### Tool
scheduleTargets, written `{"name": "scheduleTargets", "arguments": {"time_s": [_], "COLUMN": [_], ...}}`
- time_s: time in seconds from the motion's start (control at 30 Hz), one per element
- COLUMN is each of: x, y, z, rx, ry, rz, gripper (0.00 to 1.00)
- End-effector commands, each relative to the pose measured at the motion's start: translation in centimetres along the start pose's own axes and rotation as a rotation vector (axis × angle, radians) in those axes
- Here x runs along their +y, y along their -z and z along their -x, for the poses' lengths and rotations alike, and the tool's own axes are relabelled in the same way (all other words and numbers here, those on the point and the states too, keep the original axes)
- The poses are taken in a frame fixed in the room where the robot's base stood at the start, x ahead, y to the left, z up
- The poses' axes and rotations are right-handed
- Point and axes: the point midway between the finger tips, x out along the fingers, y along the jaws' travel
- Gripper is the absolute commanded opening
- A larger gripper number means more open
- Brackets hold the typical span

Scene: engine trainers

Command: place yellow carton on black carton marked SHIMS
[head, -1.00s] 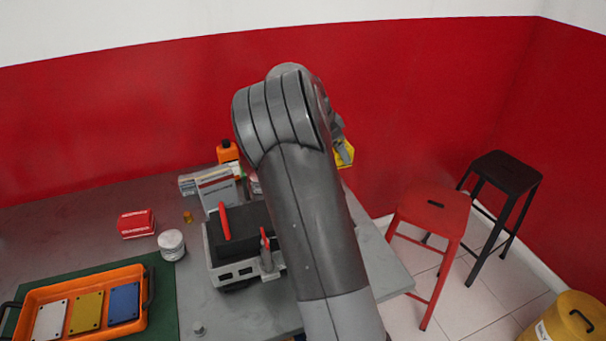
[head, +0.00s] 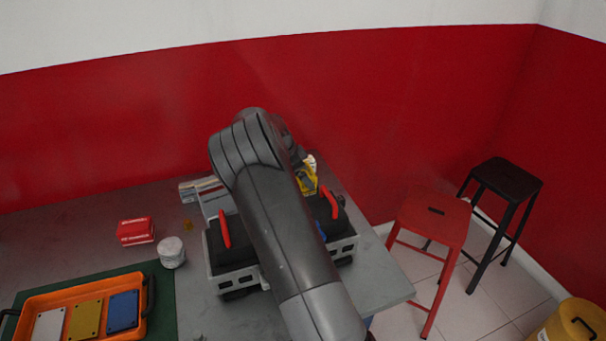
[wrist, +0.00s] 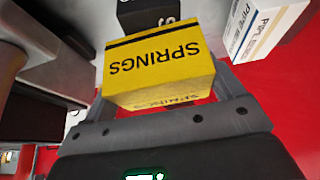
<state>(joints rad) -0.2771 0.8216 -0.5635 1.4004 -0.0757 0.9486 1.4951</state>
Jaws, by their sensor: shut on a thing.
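The yellow carton (wrist: 158,62), marked SPRINGS, is held between the fingers of my gripper (wrist: 162,92) in the wrist view. It also shows in the head view (head: 307,181), just right of my arm and above the back of the table. A black carton (wrist: 146,13) with a white letter S is partly in view at the top of the wrist view, beyond the yellow carton. The rest of its marking is hidden or cut off. I cannot tell the gap between the two cartons. My gripper is mostly hidden behind my arm in the head view.
A white carton (wrist: 268,27) stands right of the black one. Grey engine trainers with red handles (head: 224,229) stand on the table on both sides of my arm. A red carton (head: 136,231), a white tin (head: 171,252) and an orange tray (head: 30,301) are at left.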

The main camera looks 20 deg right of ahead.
Motion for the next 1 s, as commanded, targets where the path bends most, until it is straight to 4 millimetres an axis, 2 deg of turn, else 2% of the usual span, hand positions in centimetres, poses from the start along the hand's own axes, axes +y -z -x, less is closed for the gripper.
{"name": "scheduleTargets", "arguments": {"time_s": [0.3,0.33,0.5,0.77,0.87,1.0], "x": [-0.1,0.0,0.0,-0.1,-0.1,-0.1], "y": [0.0,-0.1,-0.1,0.1,0.0,0.0], "z": [-0.1,-0.2,-0.2,0.1,1.0,3.7], "rx": [0.001,0.000,0.000,0.000,0.000,0.000], "ry": [0.003,0.002,0.002,0.003,0.005,0.008], "rz": [-0.001,-0.001,-0.001,-0.001,0.000,0.000], "gripper": [0.55,0.87,1.00,1.00,1.00,1.00]}}
